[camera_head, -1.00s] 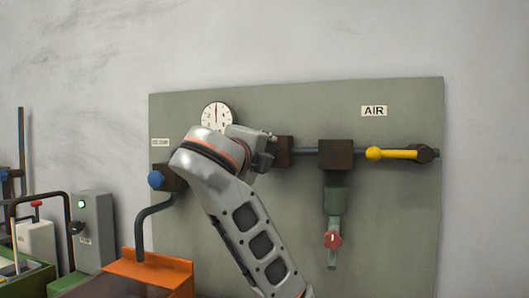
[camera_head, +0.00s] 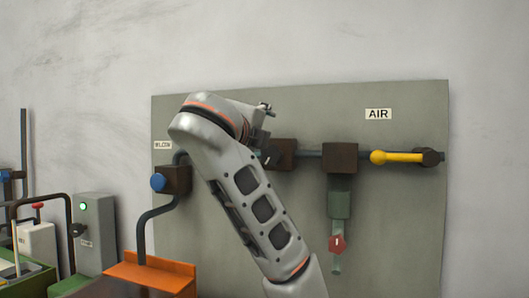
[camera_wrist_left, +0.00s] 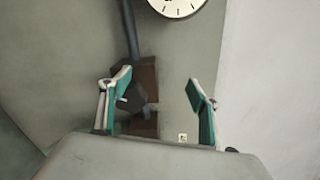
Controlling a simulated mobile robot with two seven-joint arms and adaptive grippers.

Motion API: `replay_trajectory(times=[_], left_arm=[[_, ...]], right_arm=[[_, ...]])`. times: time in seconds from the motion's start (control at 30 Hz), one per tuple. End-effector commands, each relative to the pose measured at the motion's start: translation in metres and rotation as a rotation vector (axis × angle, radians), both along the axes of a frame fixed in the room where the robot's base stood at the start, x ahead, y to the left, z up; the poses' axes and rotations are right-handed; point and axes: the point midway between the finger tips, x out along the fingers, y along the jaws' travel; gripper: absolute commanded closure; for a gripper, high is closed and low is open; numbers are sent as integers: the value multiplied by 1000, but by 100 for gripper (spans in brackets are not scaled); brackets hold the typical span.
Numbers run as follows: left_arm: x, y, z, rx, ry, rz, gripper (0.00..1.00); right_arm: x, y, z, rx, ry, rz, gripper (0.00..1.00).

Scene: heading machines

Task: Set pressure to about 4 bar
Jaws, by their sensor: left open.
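In the left wrist view my left gripper (camera_wrist_left: 158,105) is open, with nothing clamped between its green-padded fingers. A dark knob (camera_wrist_left: 130,98) on a brown block (camera_wrist_left: 146,75) lies behind the left finger and partly between the fingers; I cannot tell whether they touch. The white pressure gauge (camera_wrist_left: 178,5) is cut off at the top edge, so its reading is not visible. In the head view my left arm hides the gauge, and its wrist is in front of the pipe beside a brown block (camera_head: 283,154). My right gripper is not in view.
An orange tray (camera_head: 150,272) stands below left. A grey box with a green light (camera_head: 83,207) stands further left.

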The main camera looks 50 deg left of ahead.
Motion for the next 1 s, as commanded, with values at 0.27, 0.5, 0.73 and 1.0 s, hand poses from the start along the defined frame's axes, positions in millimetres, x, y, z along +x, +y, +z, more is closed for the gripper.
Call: replay_trajectory(times=[0.27, 0.5, 0.73, 1.0], left_arm=[[3, -9, 45, 2, -6, -26, 49], [3, -7, 53, 2, -4, -22, 49], [3, -7, 52, 5, -2, -20, 49], [-2, -17, 27, 284, 165, 1, 49]], right_arm=[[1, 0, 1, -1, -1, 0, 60], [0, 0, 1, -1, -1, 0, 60], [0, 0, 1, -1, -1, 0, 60], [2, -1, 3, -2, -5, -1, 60]])
